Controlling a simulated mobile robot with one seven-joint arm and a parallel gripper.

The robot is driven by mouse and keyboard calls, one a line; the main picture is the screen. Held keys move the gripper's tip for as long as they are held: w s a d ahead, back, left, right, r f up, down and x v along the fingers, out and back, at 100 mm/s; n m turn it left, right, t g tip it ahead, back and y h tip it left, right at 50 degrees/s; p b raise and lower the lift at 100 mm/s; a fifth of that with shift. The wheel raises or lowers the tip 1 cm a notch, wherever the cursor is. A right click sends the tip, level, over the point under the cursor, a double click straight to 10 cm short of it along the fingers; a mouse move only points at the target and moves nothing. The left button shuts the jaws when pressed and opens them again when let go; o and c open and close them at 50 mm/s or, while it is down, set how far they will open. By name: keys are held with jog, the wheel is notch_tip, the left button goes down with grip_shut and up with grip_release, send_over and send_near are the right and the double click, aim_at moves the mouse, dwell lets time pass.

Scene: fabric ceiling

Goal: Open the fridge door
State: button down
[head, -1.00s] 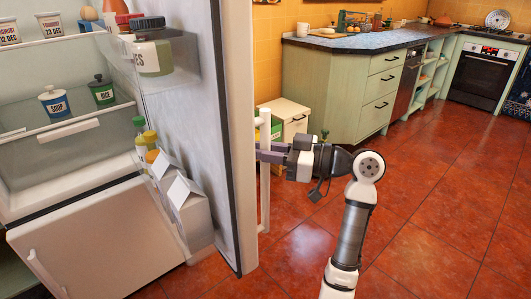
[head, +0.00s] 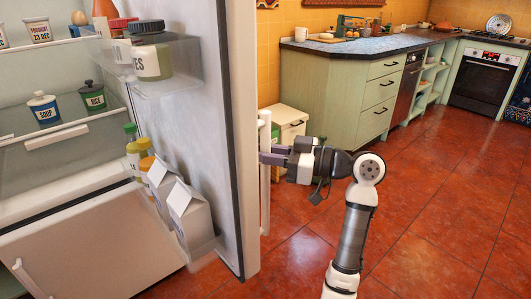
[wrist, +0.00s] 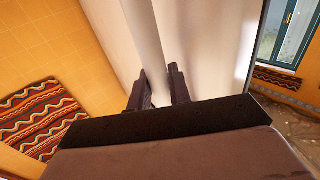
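The fridge door (head: 205,110) stands well open, with its inner shelves facing me in the head view. The fridge interior (head: 50,150) shows at the left. The white vertical door handle (head: 265,200) is on the door's outer side. My gripper (head: 268,152) is at the handle, with its fingers at mid-height. In the wrist view the handle (wrist: 146,40) runs between the two dark fingers (wrist: 160,88), one close on each side. The gripper looks shut on the handle. The fingertip contact is partly hidden by the gripper body.
The door shelves hold a jar (head: 150,56), bottles and cartons (head: 188,215). A small white cabinet (head: 291,122) stands behind the door. A green counter (head: 335,95) is farther back. Red tiled floor (head: 430,210) is clear to the right.

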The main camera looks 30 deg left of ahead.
jog(key=c, duration=1.3)
grip_release()
jog(key=shift+c, duration=0.2)
jog(key=b+v, duration=0.1)
jog(key=v, duration=1.3)
jog(key=shift+s, duration=0.1)
